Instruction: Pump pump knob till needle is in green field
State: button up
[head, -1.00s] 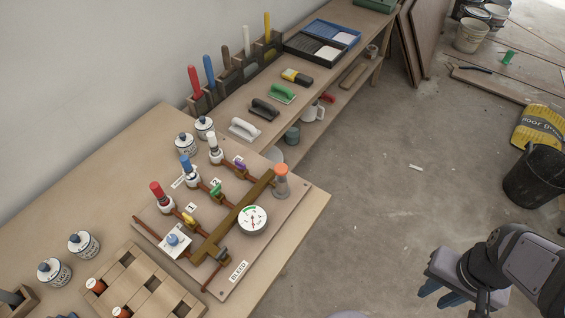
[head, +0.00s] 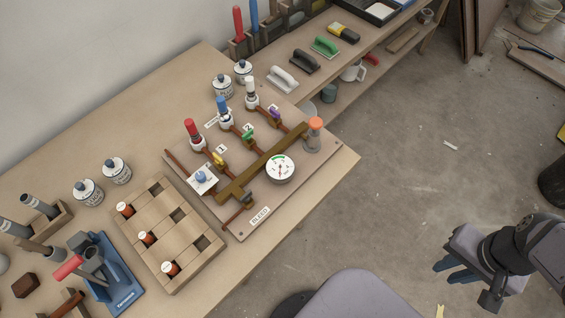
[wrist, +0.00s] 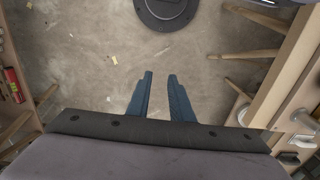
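The board (head: 240,226) marked BLEED lies on the workbench, carrying pipes, coloured valves and bottles. An orange-topped clear cylinder, seemingly the pump knob (head: 315,122), stands upright at its right corner. The round white gauge (head: 280,168) sits in front of the brown bar. Its green field shows near the top of the dial; the needle is too small to read surely. My gripper (head: 442,273) is over the floor at lower right, well away from the board. In the wrist view my gripper's blue fingers (wrist: 160,77) are apart with nothing between them.
A wooden rack (head: 180,250) with orange-capped items and a blue tool holder (head: 112,279) stand left of the board. Trowels (head: 283,79) and white jars (head: 222,86) are behind it. Open floor (head: 400,190) lies between the bench and my gripper.

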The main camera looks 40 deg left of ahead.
grip_shut()
jog(key=s+a+n+g+p, duration=0.25)
jog(key=s+a+n, duration=0.2)
jog(key=a, duration=0.45)
jog(key=w+a+r+n+t+p, duration=0.1)
jog(key=w+a+r+n, duration=0.2)
jog(key=a, duration=0.8)
jog(key=w+a+r+n+t+p, duration=0.1)
jog(key=w+a, duration=0.4)
jog(key=a, duration=0.7)
jog(key=w+a+r+n+t+y+p, duration=0.1)
jog(key=w+a+r+n, duration=0.3)
jog(key=a, duration=0.8)
jog(key=shift+w+r+n, duration=0.2)
jog(key=shift+r, duration=0.25)
jog(key=shift+w+r+n, duration=0.15)
jog(key=shift+w+r, duration=0.05)
jog(key=shift+r, duration=0.25)
notch_tip(320, 180, up, 8)
jog(key=n, duration=0.4)
jog(key=shift+s+d+n, duration=0.2)
jog(key=shift+d+n, duration=0.1)
jog(key=shift+n, duration=0.1)
